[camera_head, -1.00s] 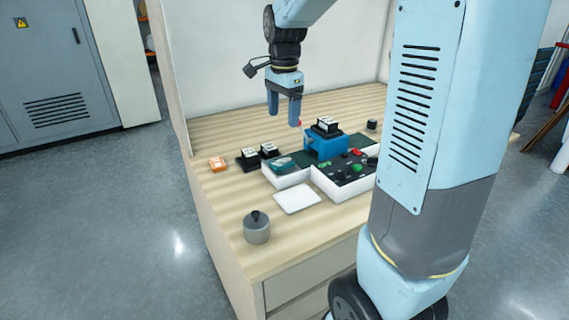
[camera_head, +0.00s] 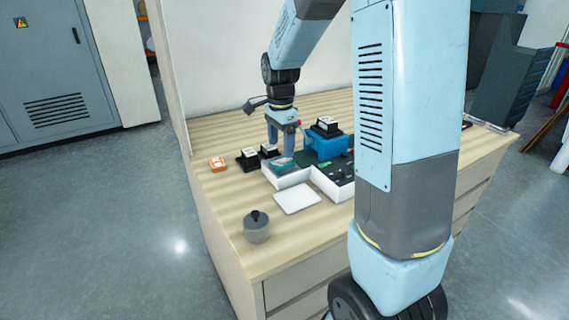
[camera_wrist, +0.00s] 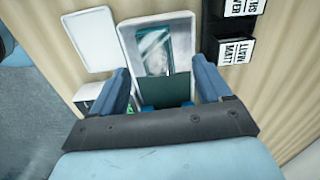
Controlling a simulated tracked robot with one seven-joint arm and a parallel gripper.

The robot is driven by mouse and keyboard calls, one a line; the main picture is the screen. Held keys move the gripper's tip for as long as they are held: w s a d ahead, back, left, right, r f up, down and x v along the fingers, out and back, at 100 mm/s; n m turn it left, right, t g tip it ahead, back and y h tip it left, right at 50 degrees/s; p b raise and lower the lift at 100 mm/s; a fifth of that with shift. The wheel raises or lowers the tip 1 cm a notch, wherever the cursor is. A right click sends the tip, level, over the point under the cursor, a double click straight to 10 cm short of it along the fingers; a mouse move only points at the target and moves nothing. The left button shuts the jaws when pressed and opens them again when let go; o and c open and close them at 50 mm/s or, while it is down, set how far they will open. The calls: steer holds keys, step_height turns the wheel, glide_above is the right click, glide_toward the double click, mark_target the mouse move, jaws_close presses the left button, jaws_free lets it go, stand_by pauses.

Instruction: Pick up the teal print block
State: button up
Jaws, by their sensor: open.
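The teal print block (camera_head: 282,164) lies in a white tray (camera_head: 288,180) on the wooden bench. In the wrist view the teal block (camera_wrist: 153,50) shows a pale, shiny patch on its top, inside the white tray (camera_wrist: 128,38). A dark green flat piece (camera_wrist: 166,88) lies nearer my wrist, between the fingers in the picture. My gripper (camera_head: 281,150) points down over the far end of the tray. In the wrist view its fingers (camera_wrist: 160,68) are apart, with nothing visibly held. Whether the fingertips touch anything cannot be told.
A blue box (camera_head: 322,148) with a black holder on top stands close right of my gripper. Black label holders (camera_head: 248,159) and an orange box (camera_head: 218,163) are left. A white plate (camera_head: 297,197) and a grey lidded pot (camera_head: 256,228) are in front. The bench's front left is mostly clear.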

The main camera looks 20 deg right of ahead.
mark_target(281, 160)
steer(key=shift+s+f, duration=0.1)
steer(key=shift+f, duration=2.4)
steer(key=c, duration=1.1)
steer(key=shift+c, duration=0.2)
steer(key=shift+r, duration=0.1)
